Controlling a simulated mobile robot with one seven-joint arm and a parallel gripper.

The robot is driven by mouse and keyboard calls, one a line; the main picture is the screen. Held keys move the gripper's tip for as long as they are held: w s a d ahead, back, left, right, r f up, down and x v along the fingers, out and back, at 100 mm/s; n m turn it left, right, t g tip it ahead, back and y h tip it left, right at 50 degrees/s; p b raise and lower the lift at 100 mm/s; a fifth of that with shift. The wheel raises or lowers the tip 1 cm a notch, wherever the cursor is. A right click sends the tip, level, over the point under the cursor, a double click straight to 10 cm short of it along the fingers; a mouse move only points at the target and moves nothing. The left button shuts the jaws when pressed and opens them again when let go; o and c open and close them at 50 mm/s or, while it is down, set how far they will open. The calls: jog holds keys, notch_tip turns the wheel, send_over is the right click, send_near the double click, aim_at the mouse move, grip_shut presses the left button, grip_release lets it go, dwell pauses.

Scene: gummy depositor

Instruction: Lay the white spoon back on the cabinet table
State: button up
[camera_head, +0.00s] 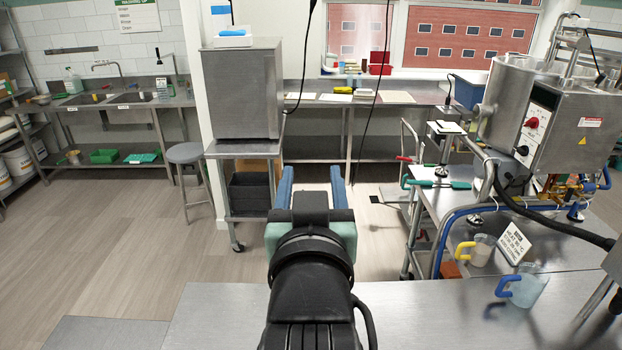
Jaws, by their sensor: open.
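My gripper (311,176) is in the lower middle of the view, pointing away from me. Its two blue fingers are apart, with nothing visible between them. A steel cabinet (241,95) stands ahead and to the left on a small wheeled steel table (243,149). My gripper is nearer to me than this table and to its right in the picture. I cannot make out a white spoon anywhere in the view.
The depositor machine (560,115) stands at right. A stool (186,154) is left of the cabinet. Floor (130,240) at left is clear.

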jog(key=s+r+t, duration=0.4)
jog(key=s+r, duration=0.3)
jog(key=r, duration=0.5)
jog(key=s+r+t, duration=0.5)
jog(key=s+r, duration=0.1)
jog(key=r, duration=0.6)
jog(key=shift+s+r, duration=0.15)
jog(key=shift+s, duration=0.25)
jog(key=shift+a, duration=0.1)
notch_tip(320, 180, down, 9)
jog(key=b, duration=0.8)
jog(key=shift+a, duration=0.15)
jog(key=shift+r, duration=0.1)
